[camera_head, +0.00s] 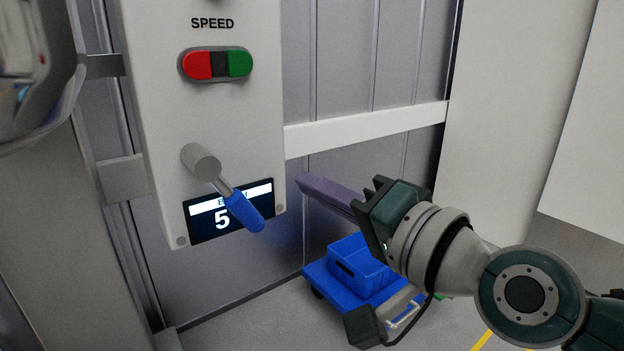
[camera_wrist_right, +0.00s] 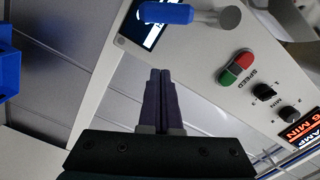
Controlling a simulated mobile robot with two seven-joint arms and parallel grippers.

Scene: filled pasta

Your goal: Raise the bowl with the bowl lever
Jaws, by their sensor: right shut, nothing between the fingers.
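The bowl lever (camera_head: 243,211) is on the white control panel; it has a grey round hub and a blue handle angled down to the right, partly across a display reading 5. In the right wrist view the lever's blue handle (camera_wrist_right: 166,13) lies at the top edge, beyond the fingertips. My right gripper (camera_head: 301,181) has purple fingers, shut and empty, to the right of the handle and apart from it in the picture. Its shut fingers also show in the right wrist view (camera_wrist_right: 160,72). No bowl can be made out. My left gripper is not in view.
The white panel (camera_head: 150,60) carries a red and green SPEED switch (camera_head: 217,64) above the lever. Black knobs (camera_wrist_right: 276,103) show in the right wrist view. A blue crate (camera_head: 358,264) on a blue dolly stands on the floor below my right gripper. A white rail crosses the wall behind.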

